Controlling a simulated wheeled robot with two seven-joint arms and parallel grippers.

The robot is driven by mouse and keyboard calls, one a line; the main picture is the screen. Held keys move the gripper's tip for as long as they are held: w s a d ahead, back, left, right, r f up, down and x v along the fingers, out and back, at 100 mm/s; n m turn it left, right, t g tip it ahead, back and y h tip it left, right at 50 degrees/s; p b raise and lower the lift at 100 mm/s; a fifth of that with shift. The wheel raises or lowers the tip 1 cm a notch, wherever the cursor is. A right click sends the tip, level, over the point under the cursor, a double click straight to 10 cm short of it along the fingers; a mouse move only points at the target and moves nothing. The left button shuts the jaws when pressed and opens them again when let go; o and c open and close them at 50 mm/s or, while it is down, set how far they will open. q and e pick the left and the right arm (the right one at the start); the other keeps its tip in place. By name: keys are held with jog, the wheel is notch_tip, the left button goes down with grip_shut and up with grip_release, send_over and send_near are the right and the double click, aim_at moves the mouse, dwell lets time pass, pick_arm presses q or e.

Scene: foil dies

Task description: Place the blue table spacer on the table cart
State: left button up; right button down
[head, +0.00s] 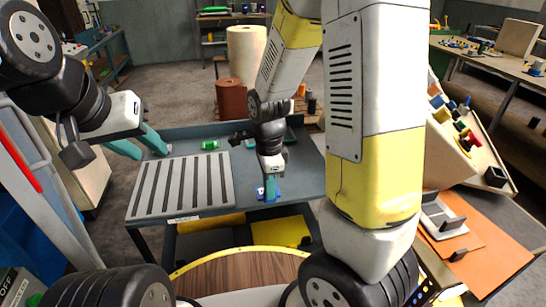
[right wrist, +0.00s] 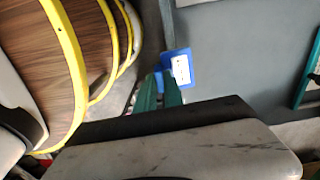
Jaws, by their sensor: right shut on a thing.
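The blue table spacer (head: 277,194) is a small blue block with a white label. In the right wrist view the spacer (right wrist: 188,68) shows at the tips of the teal fingers. My right gripper (head: 270,187) points down and is shut on it, near the front edge of the grey-blue table cart (head: 303,170). The cart's top also shows in the right wrist view (right wrist: 235,50). I cannot tell whether the spacer touches the cart top. My left gripper (head: 139,146) is open and empty, its teal fingers apart near the cart's back left corner.
A pale slotted plate (head: 182,186) covers the cart's left part. A green cylinder (head: 210,145) lies behind it. Yellow bins (head: 284,232) sit under the cart. Brown (head: 231,101) and cream (head: 246,55) rolls stand behind. An orange surface (head: 497,260) is at right.

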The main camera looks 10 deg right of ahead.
jog(key=shift+w+d, duration=0.15)
jog(key=w+d, duration=0.2)
jog(key=w, duration=0.2)
jog(key=w+d+f, duration=0.1)
jog(key=w+d, duration=0.2)
jog(key=w, duration=0.1)
jog(key=w+d, duration=0.2)
jog(key=w, duration=0.3)
jog(key=shift+w+d+f, duration=0.1)
jog(key=shift+d+f, duration=0.15)
jog(key=shift+f, duration=1.8)
jog(key=shift+f, duration=0.1)
jog(key=c, duration=1.5)
grip_release()
jog(key=shift+o, duration=0.2)
